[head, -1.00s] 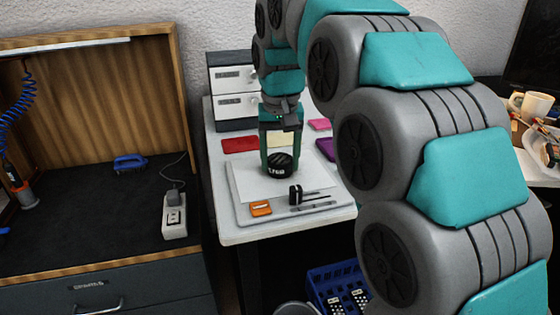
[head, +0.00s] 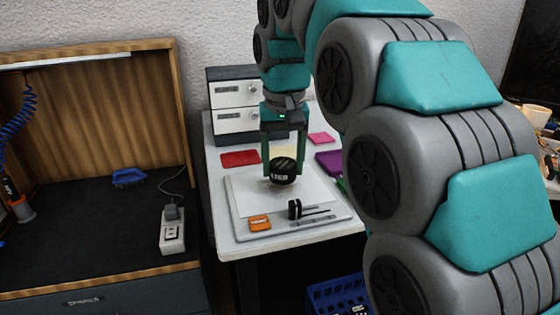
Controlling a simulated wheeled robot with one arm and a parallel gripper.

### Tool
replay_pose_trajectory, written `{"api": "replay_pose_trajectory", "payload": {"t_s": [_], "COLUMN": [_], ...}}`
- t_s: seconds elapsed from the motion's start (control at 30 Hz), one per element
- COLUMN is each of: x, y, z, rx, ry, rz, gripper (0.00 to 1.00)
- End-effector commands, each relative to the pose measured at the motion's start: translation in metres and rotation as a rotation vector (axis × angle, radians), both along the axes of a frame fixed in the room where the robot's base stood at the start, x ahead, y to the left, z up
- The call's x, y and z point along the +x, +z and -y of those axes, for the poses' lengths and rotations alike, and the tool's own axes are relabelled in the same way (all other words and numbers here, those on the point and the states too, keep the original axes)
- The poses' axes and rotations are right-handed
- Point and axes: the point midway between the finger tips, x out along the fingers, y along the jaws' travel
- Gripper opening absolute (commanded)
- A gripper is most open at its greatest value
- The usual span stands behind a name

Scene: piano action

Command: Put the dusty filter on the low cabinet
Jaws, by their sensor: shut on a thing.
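The dusty filter is a short black cylinder (head: 285,177) with white lettering on its side and pale streaks on top. My gripper (head: 284,170) points down, with its two fingers on either side of the filter, shut on it. The filter is over the white sheet or board (head: 310,192) on the table; I cannot tell for sure whether it clears the surface. A dark cabinet with a drawer (head: 90,300) lies at the lower left, under a black worktop; I cannot tell whether it is the low cabinet.
On the white table (head: 225,240) are an orange item (head: 260,222), a black tool (head: 294,209), and red (head: 240,158), pink (head: 321,138) and purple (head: 328,162) pieces. A white-drawer unit (head: 236,93) stands behind. A power strip (head: 173,230) and blue brush (head: 129,177) lie on the black worktop.

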Motion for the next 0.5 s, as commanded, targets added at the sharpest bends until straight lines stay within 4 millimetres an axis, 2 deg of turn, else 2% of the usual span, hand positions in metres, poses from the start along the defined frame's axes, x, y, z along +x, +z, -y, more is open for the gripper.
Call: {"api": "replay_pose_trajectory", "payload": {"t_s": [0.5], "x": [-0.066], "y": [0.006], "z": [0.019], "rx": [0.0], "ry": [0.0], "rz": [0.001], "gripper": [0.02]}}
